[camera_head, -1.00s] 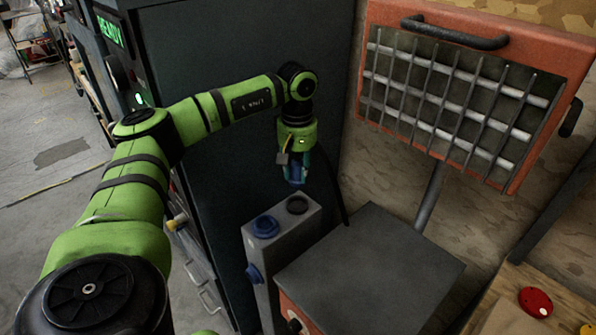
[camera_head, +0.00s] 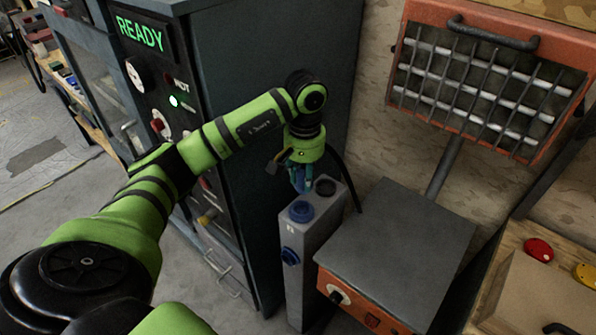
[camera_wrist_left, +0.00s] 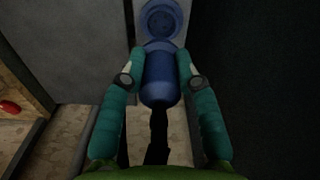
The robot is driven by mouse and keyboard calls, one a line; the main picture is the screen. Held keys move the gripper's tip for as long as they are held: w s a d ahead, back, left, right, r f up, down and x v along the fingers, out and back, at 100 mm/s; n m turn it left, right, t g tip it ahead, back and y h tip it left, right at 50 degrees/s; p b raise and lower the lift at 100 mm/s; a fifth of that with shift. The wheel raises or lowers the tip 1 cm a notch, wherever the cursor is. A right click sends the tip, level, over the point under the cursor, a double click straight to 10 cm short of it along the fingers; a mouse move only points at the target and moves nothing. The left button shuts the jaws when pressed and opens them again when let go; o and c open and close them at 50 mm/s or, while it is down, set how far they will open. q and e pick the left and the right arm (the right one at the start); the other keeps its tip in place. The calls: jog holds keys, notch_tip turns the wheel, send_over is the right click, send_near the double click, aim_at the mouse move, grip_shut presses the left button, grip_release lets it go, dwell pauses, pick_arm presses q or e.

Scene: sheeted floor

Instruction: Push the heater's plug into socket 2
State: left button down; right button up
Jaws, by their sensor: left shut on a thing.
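My left gripper (camera_head: 301,186) points down just above the grey socket post (camera_head: 311,235). Its teal fingers are shut on the heater's blue plug (camera_wrist_left: 158,78), whose black cable (camera_wrist_left: 158,130) trails back towards the wrist. The post's top has a blue socket (camera_head: 301,211) and a dark round one (camera_head: 325,187); another blue socket (camera_head: 290,256) is on its side. In the wrist view the plug's front end lies close to a blue socket (camera_wrist_left: 161,18); I cannot tell whether they touch. Socket numbers are too small to read surely. My right gripper is out of view.
The orange heater (camera_head: 488,82) with its barred front stands right of the post, on a pole behind a grey-topped box (camera_head: 395,250). A tall dark cabinet (camera_head: 265,60) showing READY stands close behind my arm. A wooden bench with red and yellow buttons (camera_head: 538,249) is at the right.

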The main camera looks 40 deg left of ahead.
aim_at(302, 188)
pick_arm(q)
jog(key=shift+a, duration=0.1)
jog(key=shift+a+b, duration=0.1)
jog(key=shift+b, duration=0.25)
notch_tip(302, 188, down, 3)
jog(key=shift+s+r+b, duration=0.1)
jog(key=shift+r+b, duration=0.1)
jog(key=shift+b, duration=0.85)
jog(key=shift+f+b, duration=0.8)
jog(key=shift+f, duration=0.05)
jog(key=shift+f+b, duration=0.55)
jog(key=shift+f, duration=0.2)
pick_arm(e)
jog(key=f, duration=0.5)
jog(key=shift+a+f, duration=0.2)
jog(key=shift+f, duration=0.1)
